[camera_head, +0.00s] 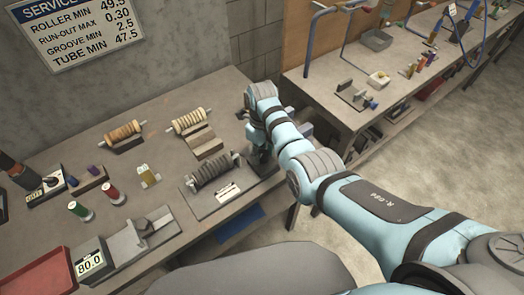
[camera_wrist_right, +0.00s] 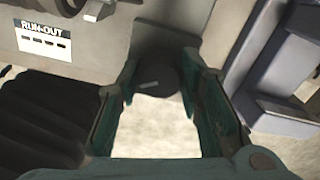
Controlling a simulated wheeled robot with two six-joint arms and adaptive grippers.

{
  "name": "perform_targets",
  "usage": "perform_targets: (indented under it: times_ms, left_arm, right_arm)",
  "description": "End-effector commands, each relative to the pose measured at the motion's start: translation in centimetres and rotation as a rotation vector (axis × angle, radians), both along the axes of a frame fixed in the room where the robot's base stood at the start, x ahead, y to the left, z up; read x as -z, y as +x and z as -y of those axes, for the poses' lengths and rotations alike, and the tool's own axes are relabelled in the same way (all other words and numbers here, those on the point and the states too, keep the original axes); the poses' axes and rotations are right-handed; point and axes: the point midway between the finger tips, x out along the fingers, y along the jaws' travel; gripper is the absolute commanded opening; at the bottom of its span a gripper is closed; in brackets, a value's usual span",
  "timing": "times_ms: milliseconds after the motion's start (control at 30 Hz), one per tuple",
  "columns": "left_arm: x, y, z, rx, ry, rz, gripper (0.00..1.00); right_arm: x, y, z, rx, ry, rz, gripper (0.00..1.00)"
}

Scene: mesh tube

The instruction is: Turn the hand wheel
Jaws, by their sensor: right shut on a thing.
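The hand wheel (camera_wrist_right: 157,82) is a small dark round knob with a pale line mark on its face, seen in the right wrist view. My right gripper (camera_wrist_right: 160,75) has a green-lined finger on each side of it and is shut on it. In the head view my right gripper (camera_head: 262,152) is at the right end of the fixture with the dark ribbed roller (camera_head: 213,168). There the arm and gripper hide the hand wheel. My left gripper is in neither view.
The fixture's RUN-OUT label (camera_wrist_right: 45,41) shows in the wrist view. Two more rollers, one copper (camera_head: 123,132) and one pale (camera_head: 188,120), rest on stands behind. A grey block gauge (camera_head: 140,232), spools and a red tray (camera_head: 38,278) are at the left. A second bench (camera_head: 320,85) stands at the right.

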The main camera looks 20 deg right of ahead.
Motion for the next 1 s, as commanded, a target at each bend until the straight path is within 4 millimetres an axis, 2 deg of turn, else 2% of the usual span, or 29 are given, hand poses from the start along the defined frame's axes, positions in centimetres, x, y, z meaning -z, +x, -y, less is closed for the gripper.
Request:
perform_targets:
  times_ms: [433, 467, 567, 867, 1000]
  left_arm:
    - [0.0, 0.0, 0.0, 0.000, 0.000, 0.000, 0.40]
    - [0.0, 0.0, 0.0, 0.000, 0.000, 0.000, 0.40]
    - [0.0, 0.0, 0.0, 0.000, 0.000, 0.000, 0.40]
    - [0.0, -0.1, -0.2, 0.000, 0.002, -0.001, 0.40]
    - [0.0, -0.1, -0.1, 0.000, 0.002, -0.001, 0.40]
  right_arm:
    - [-0.2, 0.2, 0.1, 0.011, -0.002, 0.008, 0.06]
    - [-0.2, 0.2, 0.1, 0.010, -0.002, 0.008, 0.37]
    - [-0.2, 0.2, 0.1, 0.010, -0.001, 0.006, 0.53]
    - [-0.1, 0.1, 0.0, 0.009, 0.000, 0.002, 0.54]
    - [-1.7, 0.2, 0.0, 0.009, 0.001, 0.006, 0.54]
